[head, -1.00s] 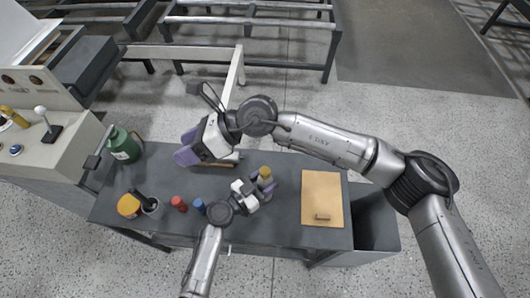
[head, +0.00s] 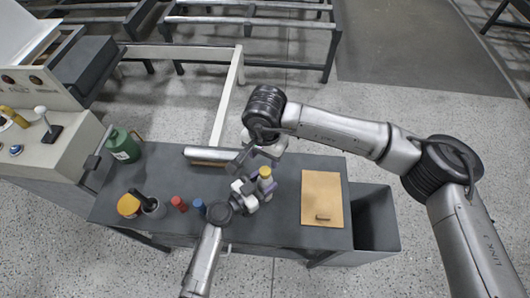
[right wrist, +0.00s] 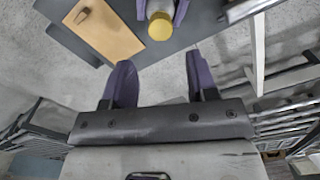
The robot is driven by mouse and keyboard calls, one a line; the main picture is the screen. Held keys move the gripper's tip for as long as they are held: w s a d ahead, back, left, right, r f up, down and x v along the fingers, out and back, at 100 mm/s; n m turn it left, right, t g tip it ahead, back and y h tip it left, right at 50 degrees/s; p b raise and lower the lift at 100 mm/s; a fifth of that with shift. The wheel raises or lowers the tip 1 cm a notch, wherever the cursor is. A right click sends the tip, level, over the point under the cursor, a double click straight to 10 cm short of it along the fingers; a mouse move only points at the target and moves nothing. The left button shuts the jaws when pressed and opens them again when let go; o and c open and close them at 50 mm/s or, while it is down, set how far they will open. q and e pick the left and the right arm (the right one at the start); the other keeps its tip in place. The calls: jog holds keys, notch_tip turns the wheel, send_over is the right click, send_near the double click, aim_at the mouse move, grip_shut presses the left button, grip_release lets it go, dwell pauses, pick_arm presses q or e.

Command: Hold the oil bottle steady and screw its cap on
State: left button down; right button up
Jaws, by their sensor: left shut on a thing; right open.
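The oil bottle (head: 268,184) stands upright on the dark bench, with a yellow cap (head: 265,172) at its top. I cannot tell whether the cap is threaded on. My left gripper (head: 262,188) is shut around the bottle's body from the left. In the right wrist view the yellow cap (right wrist: 160,27) shows from above, between the left gripper's purple fingers; most of the bottle below it is hidden. My right gripper (right wrist: 161,75) is open and empty, its purple fingers apart, short of the cap in that view. In the head view its fingers are mostly hidden behind my wrist.
A tan board (head: 322,190) with a small block lies on the bench (head: 285,228) at right. Red (head: 179,203) and blue (head: 199,206) small items, a yellow-topped jar (head: 129,206), a grey cup (head: 153,208) and a green canister (head: 123,146) stand left. A pale roll (head: 208,152) lies behind.

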aim_at(265, 171)
jog(key=shift+f, duration=4.05)
jog(key=c, duration=0.9)
jog(key=m, duration=0.3)
jog(key=shift+m, duration=0.3)
jog(key=shift+c, duration=0.2)
jog(key=m, duration=0.4)
jog(key=shift+m, duration=0.3)
jog(key=o, duration=1)
